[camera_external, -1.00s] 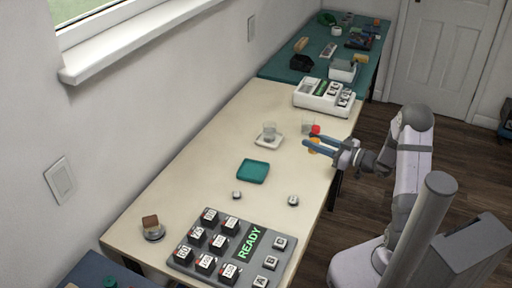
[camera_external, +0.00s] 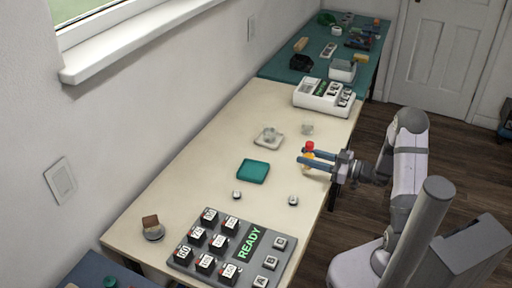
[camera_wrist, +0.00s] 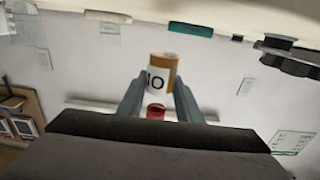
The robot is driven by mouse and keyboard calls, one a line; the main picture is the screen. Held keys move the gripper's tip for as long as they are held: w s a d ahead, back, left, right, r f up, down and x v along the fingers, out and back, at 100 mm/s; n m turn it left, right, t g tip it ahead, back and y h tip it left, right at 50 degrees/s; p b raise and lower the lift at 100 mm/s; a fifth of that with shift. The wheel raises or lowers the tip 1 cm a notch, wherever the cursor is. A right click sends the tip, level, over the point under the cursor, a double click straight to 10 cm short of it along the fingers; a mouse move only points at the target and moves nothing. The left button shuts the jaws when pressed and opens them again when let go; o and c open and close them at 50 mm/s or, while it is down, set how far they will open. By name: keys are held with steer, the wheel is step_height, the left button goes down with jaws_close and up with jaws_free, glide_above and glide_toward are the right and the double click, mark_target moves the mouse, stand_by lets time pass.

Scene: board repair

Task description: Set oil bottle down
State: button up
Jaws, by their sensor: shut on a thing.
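The oil bottle (camera_external: 308,156) is amber with a red cap and is upright, over or on the right edge of the cream table. In the wrist view, the amber bottle (camera_wrist: 161,70) with a white label and red cap sits between the fingers; that view appears inverted. My gripper (camera_external: 303,159) reaches in from the right and is shut on the bottle; it also shows in the wrist view (camera_wrist: 160,92). I cannot tell whether the bottle's base touches the table.
A teal square tray (camera_external: 253,171) lies left of the bottle. A white dish (camera_external: 268,138) with a clear glass and another clear cup (camera_external: 307,128) are behind it. Two small knobs (camera_external: 293,201) and a READY button panel (camera_external: 235,245) lie in front. The table (camera_external: 205,170) has bare room around the tray.

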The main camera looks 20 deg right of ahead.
steer(key=shift+f+b, duration=0.35)
steer(key=shift+f, duration=1.75)
steer(key=shift+f, duration=0.1)
steer(key=o, duration=1.1)
steer(key=v, duration=1.2)
steer(key=shift+b, duration=0.35)
